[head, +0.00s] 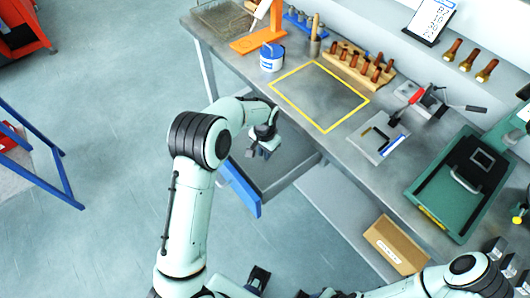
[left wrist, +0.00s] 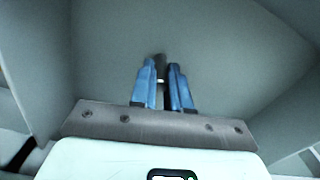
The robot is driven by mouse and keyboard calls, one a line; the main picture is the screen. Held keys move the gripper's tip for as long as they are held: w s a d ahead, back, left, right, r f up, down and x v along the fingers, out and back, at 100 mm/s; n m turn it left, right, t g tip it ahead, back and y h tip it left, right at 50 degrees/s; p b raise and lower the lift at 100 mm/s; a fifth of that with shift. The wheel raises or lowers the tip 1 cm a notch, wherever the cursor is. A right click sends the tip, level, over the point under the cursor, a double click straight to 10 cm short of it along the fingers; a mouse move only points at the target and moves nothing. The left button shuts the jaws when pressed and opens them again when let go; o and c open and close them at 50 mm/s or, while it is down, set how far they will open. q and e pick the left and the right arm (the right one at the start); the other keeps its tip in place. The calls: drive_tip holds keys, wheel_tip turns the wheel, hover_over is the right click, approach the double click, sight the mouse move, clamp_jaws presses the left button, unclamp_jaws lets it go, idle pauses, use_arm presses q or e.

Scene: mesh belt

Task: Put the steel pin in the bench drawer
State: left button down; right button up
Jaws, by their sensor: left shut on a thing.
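The bench drawer (head: 239,189) is pulled open below the bench and has a blue front. My left gripper (head: 264,150) is over the open drawer in the head view, pointing down. In the left wrist view its blue fingers (left wrist: 164,88) are shut on the steel pin (left wrist: 161,66), a small dark and grey piece showing between the fingertips. Plain grey surfaces lie around and beyond the fingers there. I cannot tell how far the pin is above the drawer floor. The pin is hidden in the head view. My right gripper is not in view.
A cardboard box (head: 395,245) stands lower down.

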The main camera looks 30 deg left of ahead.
use_arm(q)
drive_tip(key=shift+f, duration=0.35)
drive_tip(key=shift+f, duration=0.2)
drive_tip(key=c, duration=1.1)
unclamp_jaws()
drive_tip(key=shift+r, duration=0.1)
wheel_tip(320, 180, up, 12)
drive_tip(key=shift+p, duration=0.4)
